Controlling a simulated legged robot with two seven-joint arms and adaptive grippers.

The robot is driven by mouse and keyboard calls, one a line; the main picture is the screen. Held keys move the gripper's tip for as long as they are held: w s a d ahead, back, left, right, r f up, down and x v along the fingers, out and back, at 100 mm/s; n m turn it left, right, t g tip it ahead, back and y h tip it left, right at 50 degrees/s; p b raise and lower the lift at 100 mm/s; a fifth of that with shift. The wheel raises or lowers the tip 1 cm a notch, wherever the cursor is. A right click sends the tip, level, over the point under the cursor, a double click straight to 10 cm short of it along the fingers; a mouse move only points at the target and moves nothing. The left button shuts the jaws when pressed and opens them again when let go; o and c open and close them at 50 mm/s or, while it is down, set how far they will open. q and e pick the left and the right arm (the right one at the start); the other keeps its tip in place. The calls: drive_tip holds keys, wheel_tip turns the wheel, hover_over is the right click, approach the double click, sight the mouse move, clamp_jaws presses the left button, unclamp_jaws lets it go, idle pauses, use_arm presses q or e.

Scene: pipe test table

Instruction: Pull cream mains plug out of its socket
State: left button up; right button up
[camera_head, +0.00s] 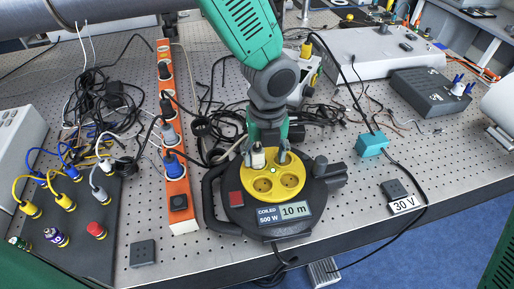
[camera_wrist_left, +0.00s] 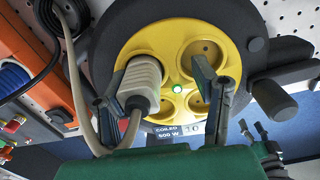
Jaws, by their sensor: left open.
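The cream mains plug (camera_head: 258,158) sits in a socket of the yellow round face (camera_head: 275,190) of a black cable reel (camera_head: 238,215). In the left wrist view the plug (camera_wrist_left: 141,82) is seen from behind, with its cord running down towards the gripper. My left gripper (camera_head: 267,159) is over the reel, open, with its fingers pointing at the yellow face. In the left wrist view the left gripper (camera_wrist_left: 159,72) has one finger close to the plug's left side and the other well off to its right. Whether either finger touches the plug cannot be told. My right gripper is not in view.
An orange power strip (camera_head: 174,190) with several plugs stands left of the reel. Tangled black cables (camera_head: 110,105) lie further left. Bare perforated tabletop shows around the reel.

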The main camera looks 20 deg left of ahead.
sight(259, 147)
use_arm(q)
drive_tip(key=shift+s+d+r, duration=0.1)
drive_tip(key=shift+d, duration=0.25)
drive_tip(key=shift+c, duration=1.4)
drive_tip(key=c, duration=0.7)
drive_tip(key=shift+a, duration=0.9)
clamp_jaws()
drive_tip(key=shift+a, duration=0.55)
drive_tip(key=shift+d, duration=0.6)
drive_tip(key=shift+a+r+p, duration=0.15)
drive_tip(key=shift+a+p, duration=0.05)
drive_tip(key=shift+p, duration=0.15)
drive_tip(key=shift+d+r+p, duration=0.15)
drive_tip(key=shift+r+p, duration=0.5)
drive_tip(key=shift+d+r+p, duration=0.15)
drive_tip(key=shift+r+p, duration=0.45)
drive_tip(key=shift+p, duration=0.05)
drive_tip(key=shift+a+r+p, duration=0.25)
drive_tip(key=shift+r+p, duration=0.35)
drive_tip(key=shift+p, duration=0.05)
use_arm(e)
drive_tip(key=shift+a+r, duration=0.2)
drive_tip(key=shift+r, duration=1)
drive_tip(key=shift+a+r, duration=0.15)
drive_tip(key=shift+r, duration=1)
